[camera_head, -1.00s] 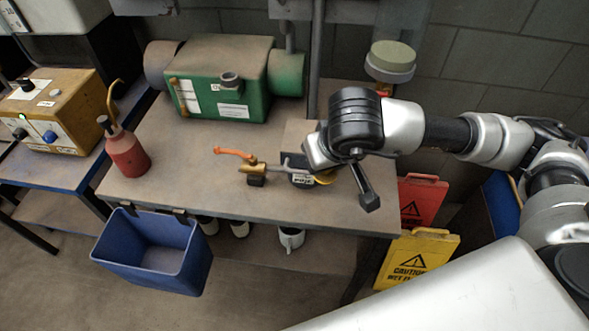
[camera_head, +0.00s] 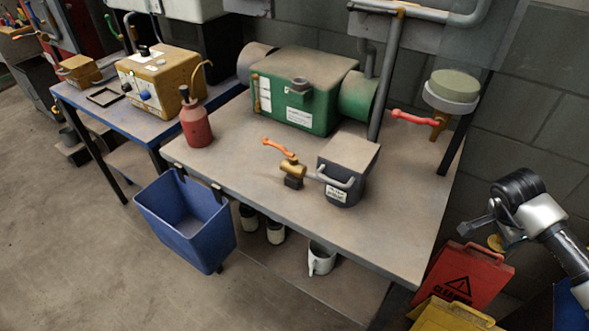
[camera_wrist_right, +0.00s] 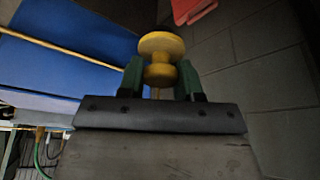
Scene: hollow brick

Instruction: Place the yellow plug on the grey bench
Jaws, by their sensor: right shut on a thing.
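The yellow plug (camera_wrist_right: 161,45), spool-shaped with a round flange, sits between the two green fingers of my right gripper (camera_wrist_right: 161,76) in the right wrist view. The gripper is shut on it. In the head view my right gripper (camera_head: 492,232) is beyond the right end of the grey bench, apart from it, and a small bit of the yellow plug (camera_head: 496,243) shows below it. The grey bench (camera_head: 385,224) stands in the middle with a bare right part. My left gripper is not in view.
On the bench stand a green machine (camera_head: 302,112), a dark box with a handle (camera_head: 342,180), a brass valve (camera_head: 292,172) and a red bottle (camera_head: 196,126). A blue bin (camera_head: 190,222) hangs in front. Red (camera_head: 470,275) and yellow (camera_head: 450,316) caution signs stand at right.

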